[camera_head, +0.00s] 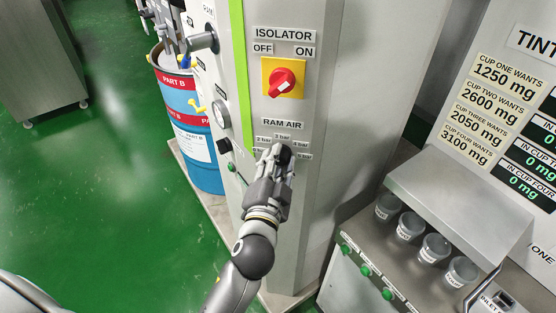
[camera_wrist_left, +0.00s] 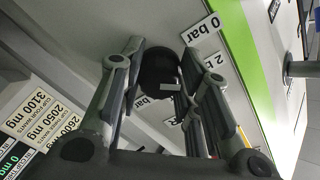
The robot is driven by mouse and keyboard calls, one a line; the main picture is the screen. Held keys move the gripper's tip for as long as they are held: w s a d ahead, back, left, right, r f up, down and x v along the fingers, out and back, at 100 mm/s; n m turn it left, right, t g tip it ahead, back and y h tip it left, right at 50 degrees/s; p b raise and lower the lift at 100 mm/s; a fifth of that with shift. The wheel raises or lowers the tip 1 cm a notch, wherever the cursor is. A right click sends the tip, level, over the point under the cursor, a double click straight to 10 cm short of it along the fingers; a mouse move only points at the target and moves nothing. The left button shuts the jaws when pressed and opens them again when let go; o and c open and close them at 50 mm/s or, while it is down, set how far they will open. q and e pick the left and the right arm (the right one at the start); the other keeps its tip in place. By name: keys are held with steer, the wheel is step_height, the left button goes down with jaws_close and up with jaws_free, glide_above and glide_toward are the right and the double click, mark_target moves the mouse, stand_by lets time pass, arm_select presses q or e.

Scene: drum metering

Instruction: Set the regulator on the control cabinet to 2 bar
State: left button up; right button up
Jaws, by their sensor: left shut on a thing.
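The regulator is a round black knob (camera_head: 284,152) under the RAM AIR label (camera_head: 282,124) on the grey control cabinet (camera_head: 317,205). Small bar labels surround it; 2 bar (camera_head: 263,139) is at its upper left. My left gripper (camera_head: 275,158) is shut on the knob and covers much of it in the head view. In the left wrist view the knob (camera_wrist_left: 158,70) sits between the fingers, with a pale mark at its lower right. The 0 bar label (camera_wrist_left: 200,28) shows there too. The exact setting is hard to read. My right gripper is not in view.
A red isolator switch (camera_head: 282,82) on a yellow plate is above the regulator. Blue and red drums (camera_head: 200,160) stand left. Several cups (camera_head: 410,225) sit in the dispenser at right. Green floor is open at left.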

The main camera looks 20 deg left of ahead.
arm_select(q)
steer(key=shift+r, duration=0.15)
steer(key=o, duration=0.9)
steer(key=shift+a, duration=0.1)
steer(key=shift+o, duration=0.5)
steer(key=shift+w, duration=0.1)
steer(key=s+d, duration=0.1)
steer(key=s, duration=0.6)
steer(key=shift+s, duration=0.2)
